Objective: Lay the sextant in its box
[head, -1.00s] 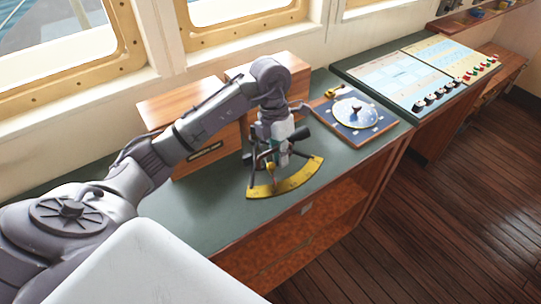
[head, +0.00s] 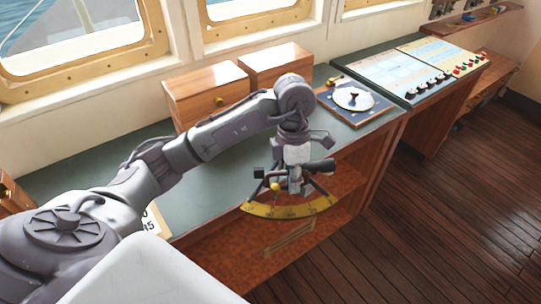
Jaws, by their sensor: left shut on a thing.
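My left gripper (head: 297,160) is shut on the sextant (head: 290,211), a dark frame with a yellow curved scale. The sextant hangs below the fingers with its scale toward me. In the picture it overlaps the counter's front edge and the open shelf below. The fingertips are partly hidden by the sextant's parts. Two closed-looking wooden boxes stand at the back by the wall: a left one (head: 205,96) with a brass knob and a right one (head: 277,63). I cannot tell which, if either, is the sextant's box. My right gripper is not in view.
The green counter (head: 95,175) has clear room at left. A blue board with a white dial (head: 355,99) lies at right, before a control panel (head: 405,72). A wooden object (head: 10,196) shows at the left edge, and a white marked sheet (head: 152,222) shows beside my arm.

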